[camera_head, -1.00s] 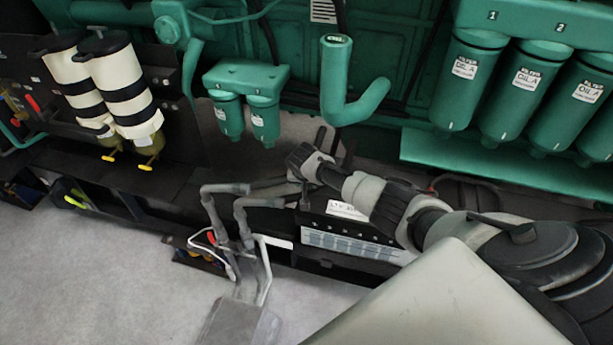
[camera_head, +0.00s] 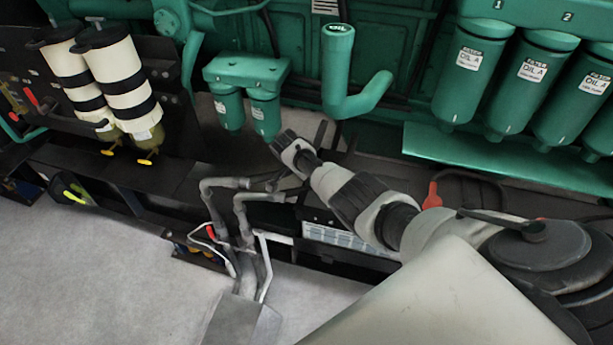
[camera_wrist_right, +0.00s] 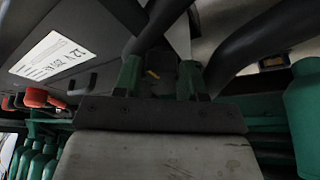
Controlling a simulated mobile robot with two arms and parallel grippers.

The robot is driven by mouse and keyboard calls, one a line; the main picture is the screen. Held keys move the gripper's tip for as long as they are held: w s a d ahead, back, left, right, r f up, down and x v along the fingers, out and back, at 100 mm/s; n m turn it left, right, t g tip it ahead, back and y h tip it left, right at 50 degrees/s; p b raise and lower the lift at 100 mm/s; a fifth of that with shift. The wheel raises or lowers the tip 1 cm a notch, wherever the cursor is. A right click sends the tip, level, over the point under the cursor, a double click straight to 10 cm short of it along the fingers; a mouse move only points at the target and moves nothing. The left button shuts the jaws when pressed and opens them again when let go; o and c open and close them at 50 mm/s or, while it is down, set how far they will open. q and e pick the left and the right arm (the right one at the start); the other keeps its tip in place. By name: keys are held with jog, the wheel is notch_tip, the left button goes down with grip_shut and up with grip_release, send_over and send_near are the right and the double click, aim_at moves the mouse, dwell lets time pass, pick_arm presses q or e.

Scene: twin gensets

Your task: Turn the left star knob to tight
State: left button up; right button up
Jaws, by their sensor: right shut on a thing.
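My right arm comes in from the right in the head view. Its gripper (camera_head: 283,140) is just below the small green twin filters (camera_head: 246,95), left of the bent green filler pipe (camera_head: 345,95). In the right wrist view, the two fingers of the gripper (camera_wrist_right: 160,78) stand upright with a narrow gap of dark background and a small yellow spot. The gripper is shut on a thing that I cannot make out. I cannot pick out the left star knob for sure in either view. My left gripper is not in view.
Two black-and-white cylinders (camera_head: 120,75) with yellow valves stand at the left. Large green oil filters (camera_head: 540,75) line the upper right. Grey bent pipes (camera_head: 242,215) rise beside my gripper. Grey floor (camera_head: 80,270) is clear at lower left.

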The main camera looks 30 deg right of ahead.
jog(key=shift+d+r+m, duration=0.1)
jog(key=shift+m, duration=0.2)
jog(key=o, duration=0.9)
jog(key=shift+r, duration=0.25)
jog(key=p+v, duration=0.2)
jog(key=v, duration=0.8)
jog(key=shift+r+p, duration=0.1)
jog(key=shift+p, duration=0.2)
